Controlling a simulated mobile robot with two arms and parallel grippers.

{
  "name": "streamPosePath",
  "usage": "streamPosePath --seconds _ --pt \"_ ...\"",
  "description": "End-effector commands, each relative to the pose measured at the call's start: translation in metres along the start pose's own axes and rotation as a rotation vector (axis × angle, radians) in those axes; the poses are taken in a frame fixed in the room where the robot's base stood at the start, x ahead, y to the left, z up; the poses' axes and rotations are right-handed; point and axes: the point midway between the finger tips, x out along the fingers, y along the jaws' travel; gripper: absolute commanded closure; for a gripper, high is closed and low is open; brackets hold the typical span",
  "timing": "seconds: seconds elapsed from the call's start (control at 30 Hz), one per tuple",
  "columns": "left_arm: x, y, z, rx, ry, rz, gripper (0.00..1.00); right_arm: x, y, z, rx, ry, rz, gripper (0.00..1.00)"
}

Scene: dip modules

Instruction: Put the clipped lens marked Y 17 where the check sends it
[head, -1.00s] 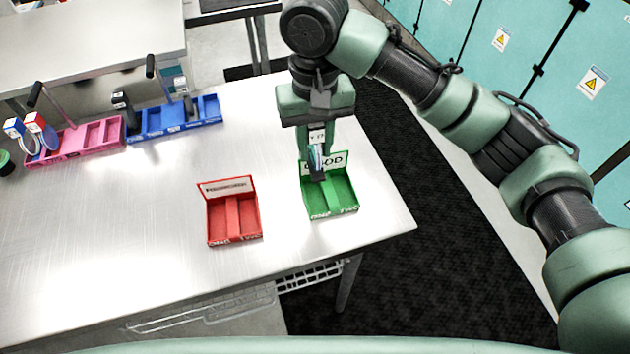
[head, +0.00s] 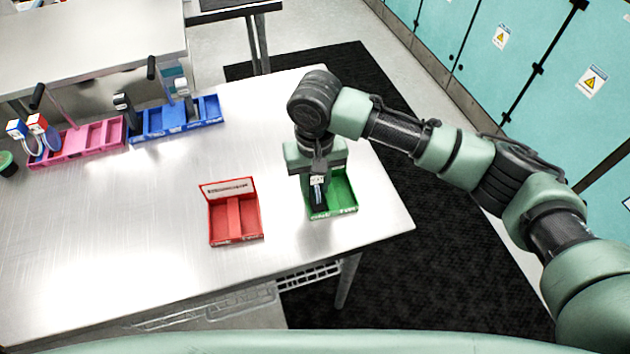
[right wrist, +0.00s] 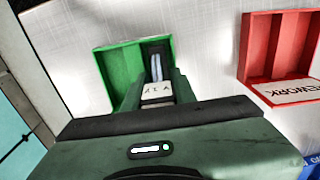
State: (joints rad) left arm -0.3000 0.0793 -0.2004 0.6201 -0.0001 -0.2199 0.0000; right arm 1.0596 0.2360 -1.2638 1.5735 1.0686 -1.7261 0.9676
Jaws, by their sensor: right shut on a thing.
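My right gripper (head: 318,204) points down and is shut on the clipped lens (head: 317,190). The lens's pale tag, reading Y 17, faces up in the right wrist view (right wrist: 157,90). Gripper and lens are low at the left compartment of the green tray (head: 345,205), marked GOOD; that sign is hidden by the gripper now. The tray's right compartment looks empty. In the right wrist view the lens lies over the tray's right-hand compartment (right wrist: 152,47). I cannot tell whether it touches the floor. The red tray (head: 234,238), marked REWORK, stands to the left and is empty. My left gripper is not in view.

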Motion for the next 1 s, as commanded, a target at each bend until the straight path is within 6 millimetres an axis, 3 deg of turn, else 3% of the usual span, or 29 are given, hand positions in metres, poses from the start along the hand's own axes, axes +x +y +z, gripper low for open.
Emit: streamPosePath --seconds 0.1,0.13,0.2,0.63,1.0 --pt "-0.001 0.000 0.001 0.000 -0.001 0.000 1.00 0.001 0.000 0.000 0.000 -0.001 -0.001 1.00" --pt "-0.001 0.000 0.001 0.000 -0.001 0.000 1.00 0.002 0.000 0.000 0.000 0.000 -0.001 0.68" --pt "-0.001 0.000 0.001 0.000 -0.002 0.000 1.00 0.002 0.000 0.000 0.000 0.000 -0.001 0.52" --pt "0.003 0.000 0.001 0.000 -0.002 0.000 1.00 -0.007 0.000 -0.001 0.000 0.002 -0.001 0.52" --pt "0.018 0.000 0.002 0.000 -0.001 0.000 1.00 -0.081 -0.001 -0.001 -0.001 0.004 -0.001 0.52"
